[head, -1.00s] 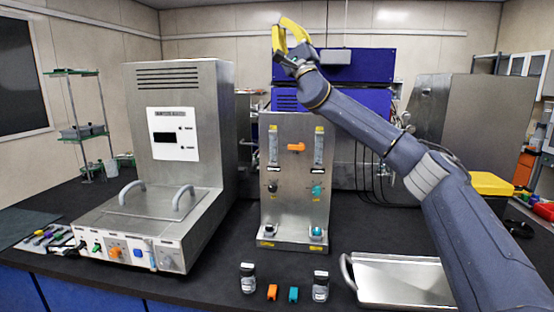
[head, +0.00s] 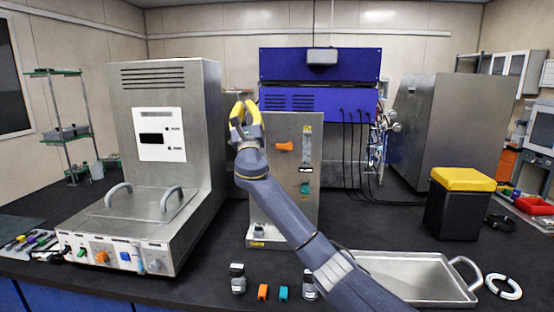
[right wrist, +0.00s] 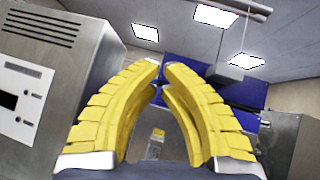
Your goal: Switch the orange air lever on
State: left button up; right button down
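An orange lever (head: 284,146) sits near the upper middle of the upright metal panel (head: 290,215) in the head view, lying roughly sideways. My right gripper (head: 246,104) has yellow fingers pointing up, at the panel's upper left in the picture, to the left of the lever and apart from it. Its two fingers also show in the right wrist view (right wrist: 161,66), bowed inward with a narrow gap between the tips and nothing held. My right forearm hides the panel's lower middle. My left gripper is not in view.
A teal knob (head: 305,188) is lower on the panel. A large metal device (head: 160,90) stands to the left. A small bottle (head: 238,279), orange block (head: 263,292) and teal block (head: 283,293) stand in front. A metal tray (head: 415,275) and a yellow-topped black box (head: 460,205) are right.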

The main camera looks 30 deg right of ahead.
jog(key=d+f+m+g+h, duration=0.2)
jog(key=d+f+m+g, duration=0.25)
jog(key=f, duration=1.15)
jog(key=m+g+h, duration=0.1)
jog(key=m+g, duration=0.1)
jog(key=g, duration=0.1)
send_near(280, 153)
jog(key=s+f, duration=0.1)
jog(key=s+a+f, duration=0.1)
jog(key=f, duration=0.1)
jog(key=a+f, duration=0.1)
jog(key=shift+s+a+f, duration=0.1)
jog(key=shift+s+f, duration=0.2)
jog(key=shift+s, duration=0.1)
jog(key=x, duration=0.9)
jog(key=shift+w, duration=0.25)
jog(key=r, duration=0.2)
jog(key=shift+w+d+r, duration=0.15)
jog(key=shift+d+r, duration=0.15)
jog(key=shift+r, duration=0.8)
